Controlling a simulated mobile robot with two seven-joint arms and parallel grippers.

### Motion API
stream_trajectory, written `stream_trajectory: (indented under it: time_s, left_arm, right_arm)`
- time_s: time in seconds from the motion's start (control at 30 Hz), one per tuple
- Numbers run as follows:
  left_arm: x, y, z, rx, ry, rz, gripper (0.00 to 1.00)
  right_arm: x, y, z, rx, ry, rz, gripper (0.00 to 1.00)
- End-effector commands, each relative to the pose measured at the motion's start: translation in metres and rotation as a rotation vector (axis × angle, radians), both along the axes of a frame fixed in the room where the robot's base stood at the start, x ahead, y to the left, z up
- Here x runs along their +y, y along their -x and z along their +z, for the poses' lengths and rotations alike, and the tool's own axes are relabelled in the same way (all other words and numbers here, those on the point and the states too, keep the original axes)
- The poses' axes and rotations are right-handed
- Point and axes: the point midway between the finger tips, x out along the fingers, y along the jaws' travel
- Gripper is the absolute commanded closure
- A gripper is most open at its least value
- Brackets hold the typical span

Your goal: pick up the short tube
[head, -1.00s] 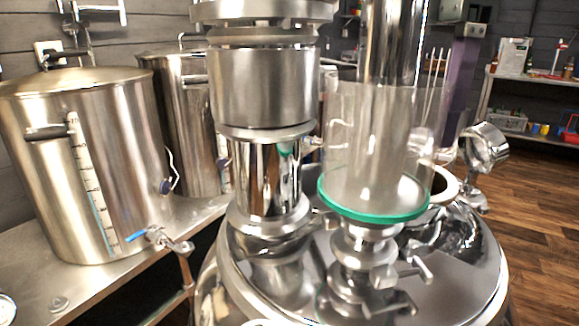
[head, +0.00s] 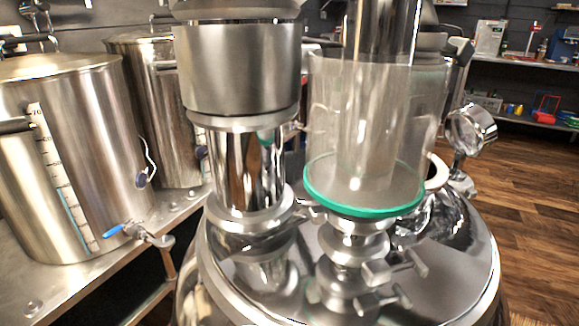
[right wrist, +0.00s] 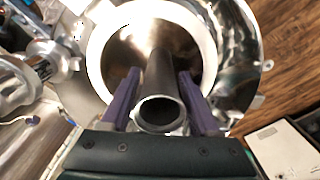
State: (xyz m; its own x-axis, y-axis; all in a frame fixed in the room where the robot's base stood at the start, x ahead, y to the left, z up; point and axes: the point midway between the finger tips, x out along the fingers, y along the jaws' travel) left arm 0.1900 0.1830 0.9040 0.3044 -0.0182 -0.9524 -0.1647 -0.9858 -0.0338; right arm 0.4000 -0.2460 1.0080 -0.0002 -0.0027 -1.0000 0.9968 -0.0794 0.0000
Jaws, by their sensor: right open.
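A short dark grey tube (right wrist: 160,112) shows in the right wrist view, its open round end facing the camera. It lies between the two purple fingers of my right gripper (right wrist: 158,76), which is open with a finger on either side. I cannot tell whether the fingers touch it. Beyond the tube is a round opening with a white rim (right wrist: 102,50). In the head view this white rim (head: 438,172) shows partly behind the clear cylinder, and I cannot make out the tube there. My left gripper is not in view.
A clear cylinder with a green ring (head: 365,208) and a tall metal column (head: 247,170) stand on the steel vessel lid (head: 290,285). A gauge (head: 470,130) is at the right. Steel kettles (head: 75,150) stand at the left. Open wooden floor (head: 540,200) lies right.

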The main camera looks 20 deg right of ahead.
Motion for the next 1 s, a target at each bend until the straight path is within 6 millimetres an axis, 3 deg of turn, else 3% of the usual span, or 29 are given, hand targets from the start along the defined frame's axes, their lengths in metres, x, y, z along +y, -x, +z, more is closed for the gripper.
stream_trajectory:
  time_s: [0.13, 0.7, 1.0]
  left_arm:
    - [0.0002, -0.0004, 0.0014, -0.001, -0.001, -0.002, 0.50]
    - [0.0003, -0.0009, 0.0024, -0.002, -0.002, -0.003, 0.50]
    - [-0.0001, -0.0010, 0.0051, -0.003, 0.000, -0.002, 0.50]
  right_arm:
    - [0.0004, 0.0000, 0.0017, 0.000, -0.001, 0.001, 0.38]
    - [0.0007, -0.0003, 0.0036, -0.001, -0.002, 0.001, 1.00]
    - [-0.0003, -0.0007, 0.0069, -0.001, -0.002, 0.000, 1.00]
